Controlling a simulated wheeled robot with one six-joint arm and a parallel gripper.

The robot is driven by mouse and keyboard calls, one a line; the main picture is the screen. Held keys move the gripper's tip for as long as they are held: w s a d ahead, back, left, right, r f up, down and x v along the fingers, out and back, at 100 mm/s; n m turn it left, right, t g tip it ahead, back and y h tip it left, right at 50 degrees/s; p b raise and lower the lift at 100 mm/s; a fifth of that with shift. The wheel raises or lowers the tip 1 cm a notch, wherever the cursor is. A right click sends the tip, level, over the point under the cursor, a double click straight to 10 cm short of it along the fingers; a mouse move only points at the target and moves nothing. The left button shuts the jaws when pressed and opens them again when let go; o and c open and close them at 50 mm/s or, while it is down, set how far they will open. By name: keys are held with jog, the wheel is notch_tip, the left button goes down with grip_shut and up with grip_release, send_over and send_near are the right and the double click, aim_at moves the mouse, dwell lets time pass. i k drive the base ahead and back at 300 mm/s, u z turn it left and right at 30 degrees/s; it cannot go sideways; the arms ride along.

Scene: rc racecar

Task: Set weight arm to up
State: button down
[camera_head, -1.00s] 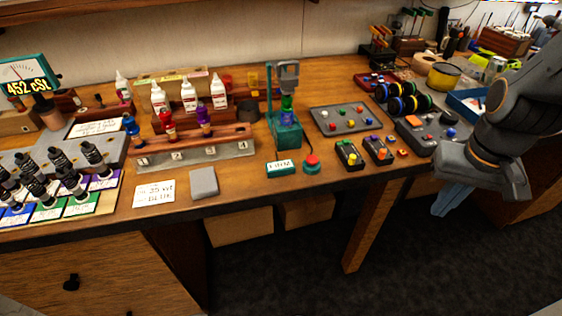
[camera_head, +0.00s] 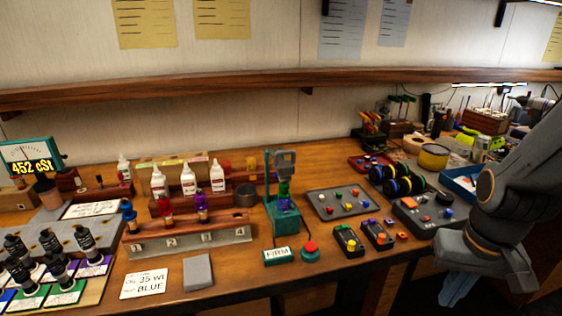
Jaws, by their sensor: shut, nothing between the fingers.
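The likely weight arm is part of the green test stand (camera_head: 283,214), which stands upright in the middle of the bench. It has a grey head (camera_head: 285,158) at its top and a small green and purple piece below it. Whether an arm on it is up or down is too small to tell. A teal box reading FIRM (camera_head: 278,257) and a red button (camera_head: 310,251) sit in front of it. My gripper (camera_head: 520,278) hangs at the right, past the bench's front edge, well apart from the stand. It is shut and holds nothing.
Several bottles and coloured shock pieces stand in a wooden rack (camera_head: 190,248) left of the stand. A grey tray of small parts (camera_head: 340,203), two small boxes and wheels (camera_head: 397,180) lie between the stand and my arm. A wooden shelf (camera_head: 270,88) runs along the wall.

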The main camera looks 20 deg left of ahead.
aim_at(285, 170)
jog(key=z, duration=0.05)
jog(key=k, duration=0.5)
jog(key=u, duration=1.9)
jog(key=i, duration=1)
jog(key=z, duration=1.95)
